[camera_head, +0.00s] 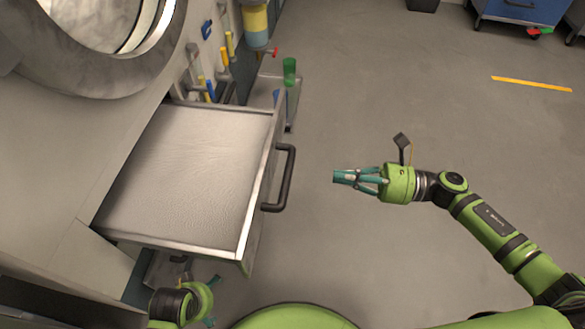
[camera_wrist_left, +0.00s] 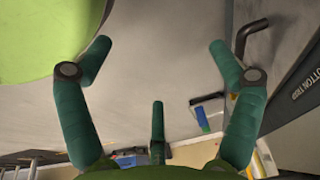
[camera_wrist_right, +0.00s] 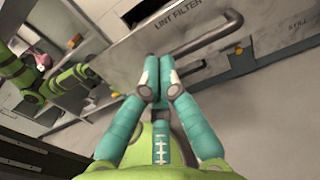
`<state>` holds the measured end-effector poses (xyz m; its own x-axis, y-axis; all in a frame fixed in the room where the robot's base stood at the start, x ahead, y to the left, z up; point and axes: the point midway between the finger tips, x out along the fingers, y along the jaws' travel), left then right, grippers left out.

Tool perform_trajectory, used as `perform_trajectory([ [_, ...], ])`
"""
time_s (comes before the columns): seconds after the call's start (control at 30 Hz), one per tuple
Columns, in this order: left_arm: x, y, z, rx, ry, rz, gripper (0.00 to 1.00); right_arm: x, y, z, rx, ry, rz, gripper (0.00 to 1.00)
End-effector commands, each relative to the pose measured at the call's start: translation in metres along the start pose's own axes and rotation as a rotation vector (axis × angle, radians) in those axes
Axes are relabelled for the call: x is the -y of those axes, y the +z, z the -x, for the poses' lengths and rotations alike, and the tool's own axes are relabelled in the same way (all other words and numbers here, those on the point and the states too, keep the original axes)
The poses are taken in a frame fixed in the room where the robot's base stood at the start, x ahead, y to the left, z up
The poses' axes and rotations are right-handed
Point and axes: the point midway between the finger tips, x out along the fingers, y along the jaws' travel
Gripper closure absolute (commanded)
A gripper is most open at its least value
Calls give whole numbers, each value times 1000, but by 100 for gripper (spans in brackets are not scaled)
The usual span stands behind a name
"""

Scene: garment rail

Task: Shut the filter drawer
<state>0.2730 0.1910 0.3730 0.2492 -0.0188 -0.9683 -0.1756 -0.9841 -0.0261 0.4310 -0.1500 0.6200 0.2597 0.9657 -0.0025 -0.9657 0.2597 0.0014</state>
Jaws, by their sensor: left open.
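The filter drawer (camera_head: 190,175) is pulled out of the machine at the left of the head view, with a pale panel on top. Its black bar handle (camera_head: 287,180) is on the front. The right wrist view shows the drawer front (camera_wrist_right: 130,55), marked LINT FILTER, and the handle (camera_wrist_right: 205,35). My right gripper (camera_head: 338,177) is shut and empty, pointing at the front from a short gap to the right of the handle. Its fingertips (camera_wrist_right: 158,65) are together. My left gripper (camera_wrist_left: 158,50) is open and empty, low beside the drawer's near corner, partly hidden in the head view.
The machine's round door (camera_head: 95,40) is at the top left. Coloured valves and a yellow-blue container (camera_head: 256,25) stand behind the drawer. A small ledge holds a green cup (camera_head: 290,70). A blue cabinet (camera_head: 525,10) is far off.

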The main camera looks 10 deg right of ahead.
Motion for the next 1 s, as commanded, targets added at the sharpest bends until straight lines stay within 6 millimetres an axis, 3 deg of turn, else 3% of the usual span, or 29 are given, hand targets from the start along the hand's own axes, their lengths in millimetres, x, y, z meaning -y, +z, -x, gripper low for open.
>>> perform_trajectory([
  [0.17,0,3,-3,6,0,-1,8,-1,2,-21,4,7,8,100],
  [0.6,-1,12,-19,16,1,-3,8,0,3,-111,5,4,4,100],
  [0.8,-1,18,-26,25,2,-4,8,0,2,-133,3,1,2,100],
  [1.0,-2,16,-28,19,3,-4,8,0,1,-139,2,1,2,100],
])
